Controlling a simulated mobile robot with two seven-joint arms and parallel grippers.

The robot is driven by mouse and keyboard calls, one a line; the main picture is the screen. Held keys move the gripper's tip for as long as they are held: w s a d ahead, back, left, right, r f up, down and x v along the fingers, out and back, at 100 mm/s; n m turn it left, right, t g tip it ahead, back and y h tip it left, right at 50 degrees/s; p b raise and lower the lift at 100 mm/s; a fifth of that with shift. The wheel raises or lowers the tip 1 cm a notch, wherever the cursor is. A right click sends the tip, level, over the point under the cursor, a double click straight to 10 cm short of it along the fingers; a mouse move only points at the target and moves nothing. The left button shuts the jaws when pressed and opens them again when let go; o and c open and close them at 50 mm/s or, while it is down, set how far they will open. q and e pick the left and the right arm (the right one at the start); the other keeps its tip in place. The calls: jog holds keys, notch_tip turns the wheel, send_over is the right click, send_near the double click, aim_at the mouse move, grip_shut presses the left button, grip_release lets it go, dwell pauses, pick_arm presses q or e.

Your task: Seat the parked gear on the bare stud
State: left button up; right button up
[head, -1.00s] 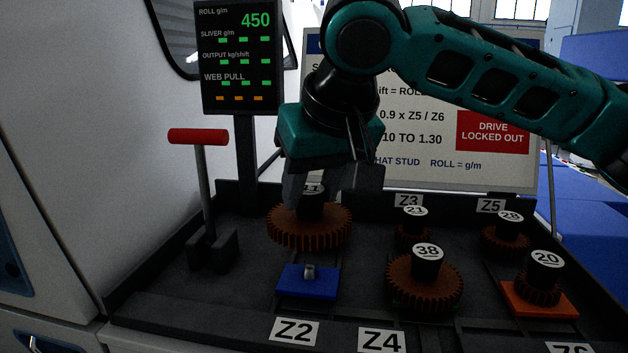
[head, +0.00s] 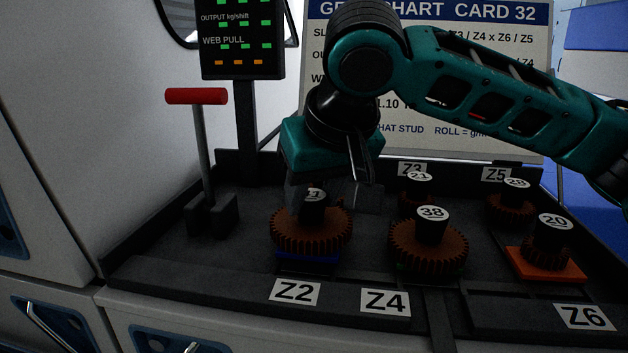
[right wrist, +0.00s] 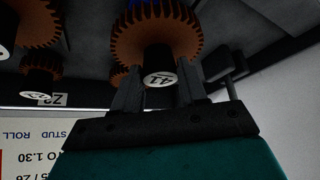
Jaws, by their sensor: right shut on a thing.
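My right gripper (head: 325,194) is shut on the dark hub of a large orange-brown gear (head: 311,240). In the right wrist view the hub's cap reads 41 and the two fingers (right wrist: 159,72) stand on either side of it. The gear lies level over the blue plate (head: 307,259) behind the Z2 label (head: 295,291). The stud on that plate is hidden under the gear. I cannot tell whether the gear rests on the plate or hangs just above it. My left gripper is not in view.
Gear 38 (head: 428,255) stands close to the right of the held gear. Gears 21 (head: 409,204), 28 (head: 511,210) and 20 (head: 547,257), on an orange plate (head: 574,272), stand farther right. A red-handled lever (head: 196,97) rises at left. The tray has a raised front edge (head: 190,279).

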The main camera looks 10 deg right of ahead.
jog(key=shift+f, duration=0.35)
jog(key=o, duration=1.3)
jog(key=shift+s+r, duration=0.1)
jog(key=v, duration=1.2)
jog(key=shift+s+r+p, duration=0.2)
jog(key=shift+r+p, duration=0.1)
jog(key=shift+p, duration=0.1)
